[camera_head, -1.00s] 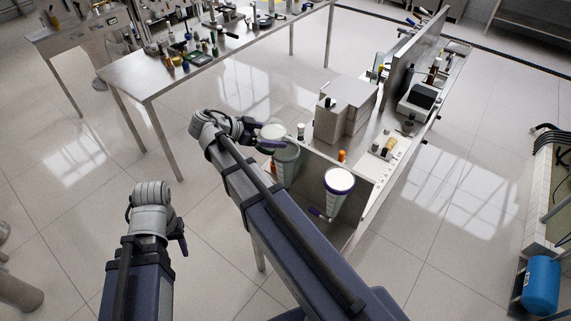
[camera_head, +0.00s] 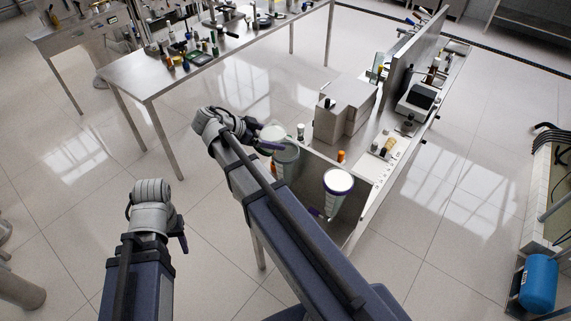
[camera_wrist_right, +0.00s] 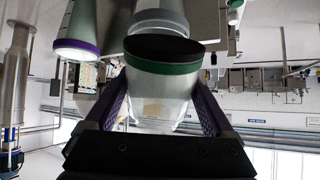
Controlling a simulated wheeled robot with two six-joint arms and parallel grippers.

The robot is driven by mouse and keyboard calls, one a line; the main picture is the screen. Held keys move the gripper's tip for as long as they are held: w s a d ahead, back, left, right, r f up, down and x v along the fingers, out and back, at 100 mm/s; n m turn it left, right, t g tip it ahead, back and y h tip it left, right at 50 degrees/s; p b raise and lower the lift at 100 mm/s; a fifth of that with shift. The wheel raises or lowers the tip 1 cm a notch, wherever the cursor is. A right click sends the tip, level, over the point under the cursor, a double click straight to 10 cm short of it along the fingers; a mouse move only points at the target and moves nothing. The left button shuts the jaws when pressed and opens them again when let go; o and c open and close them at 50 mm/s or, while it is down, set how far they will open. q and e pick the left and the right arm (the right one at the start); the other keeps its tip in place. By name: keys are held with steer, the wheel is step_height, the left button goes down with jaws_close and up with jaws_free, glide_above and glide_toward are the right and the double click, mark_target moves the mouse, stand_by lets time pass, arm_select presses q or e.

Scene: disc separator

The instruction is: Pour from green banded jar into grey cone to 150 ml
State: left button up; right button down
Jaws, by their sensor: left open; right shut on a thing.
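The green banded jar (camera_wrist_right: 165,85) is between the purple-lined fingers of my right gripper (camera_wrist_right: 160,105). The right wrist view shows its pale body, green band and dark end. In the head view the jar's pale round end (camera_head: 271,133) shows at my right gripper (camera_head: 266,145), just above the grey cone (camera_head: 286,157). A pale grey rim, likely the grey cone (camera_wrist_right: 158,18), shows beyond the jar's dark end in the wrist view. Its fill level and any flow cannot be made out. My left gripper (camera_head: 182,232) is open and empty, over the floor at lower left.
A purple-banded cone (camera_head: 338,181) stands right of the grey cone; it also shows in the wrist view (camera_wrist_right: 76,42). A grey boxy machine (camera_head: 345,110) stands behind on the bench. An orange-capped item (camera_head: 341,156) sits between.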

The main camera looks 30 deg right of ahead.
steer(key=shift+a+y+p, duration=0.1)
steer(key=shift+y+p, duration=0.2)
steer(key=shift+p, duration=0.1)
stand_by(0.5)
steer(key=shift+p, duration=0.35)
steer(key=shift+f+y, duration=0.1)
steer(key=shift+y, duration=0.2)
steer(key=shift+p, duration=0.35)
steer(key=shift+y, duration=0.3)
